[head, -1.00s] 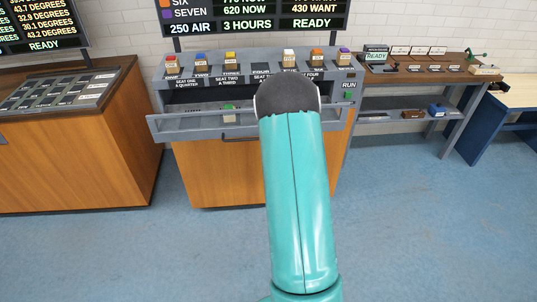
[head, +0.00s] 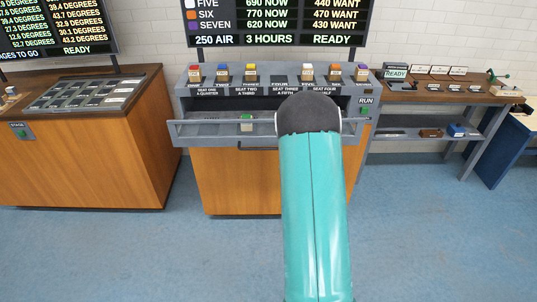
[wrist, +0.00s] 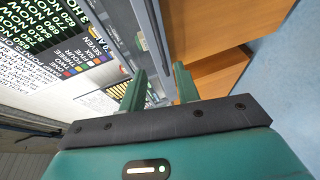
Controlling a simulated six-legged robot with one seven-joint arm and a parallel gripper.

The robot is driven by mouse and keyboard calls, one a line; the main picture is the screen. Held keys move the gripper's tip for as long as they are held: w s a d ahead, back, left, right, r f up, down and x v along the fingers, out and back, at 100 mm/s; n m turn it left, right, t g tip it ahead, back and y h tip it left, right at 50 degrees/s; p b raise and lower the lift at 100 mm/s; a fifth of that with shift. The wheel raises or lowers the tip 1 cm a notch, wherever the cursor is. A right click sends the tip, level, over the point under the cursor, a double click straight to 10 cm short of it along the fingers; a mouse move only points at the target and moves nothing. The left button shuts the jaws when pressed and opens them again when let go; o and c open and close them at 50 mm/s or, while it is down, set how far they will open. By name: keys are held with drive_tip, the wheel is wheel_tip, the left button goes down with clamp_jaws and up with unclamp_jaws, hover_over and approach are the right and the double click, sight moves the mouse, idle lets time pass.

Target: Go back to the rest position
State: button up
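My gripper (wrist: 160,70) shows in the wrist view with its two green fingers apart and nothing seen held between them. The wrist view is turned on its side. In the head view my teal arm, with its dark rounded joint, rises in front of the console and hides the gripper. The grey and wood console (head: 240,185) stands ahead, with its front tray (head: 205,128) sticking out. The wrist view shows orange wood (wrist: 195,25) beyond the fingers.
Several coloured-top blocks stand along the console top, near a RUN button (head: 366,111). A wooden cabinet (head: 85,160) stands left, a shelved bench (head: 440,100) right, and a lit board (head: 275,20) above. The blue floor (head: 130,255) in front is clear.

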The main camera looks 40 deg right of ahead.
drive_tip(key=s+a+r+m+g, duration=0.2)
drive_tip(key=a+r+m+g, duration=0.2)
drive_tip(key=a+r+m, duration=0.8)
drive_tip(key=s+a+r+m+g+y, duration=0.1)
drive_tip(key=s+a+r+g, duration=0.1)
drive_tip(key=s+a+r, duration=0.2)
drive_tip(key=s+a+r+m+g+y, duration=0.1)
drive_tip(key=s+a+r+g, duration=0.1)
drive_tip(key=s+a, duration=0.8)
drive_tip(key=s+a+r+g+y, duration=0.1)
drive_tip(key=s+a+r+g, duration=0.1)
drive_tip(key=s+a+r, duration=0.3)
drive_tip(key=s+a, duration=0.2)
drive_tip(key=s, duration=0.2)
drive_tip(key=shift+r+m, duration=0.35)
drive_tip(key=shift+m, duration=0.05)
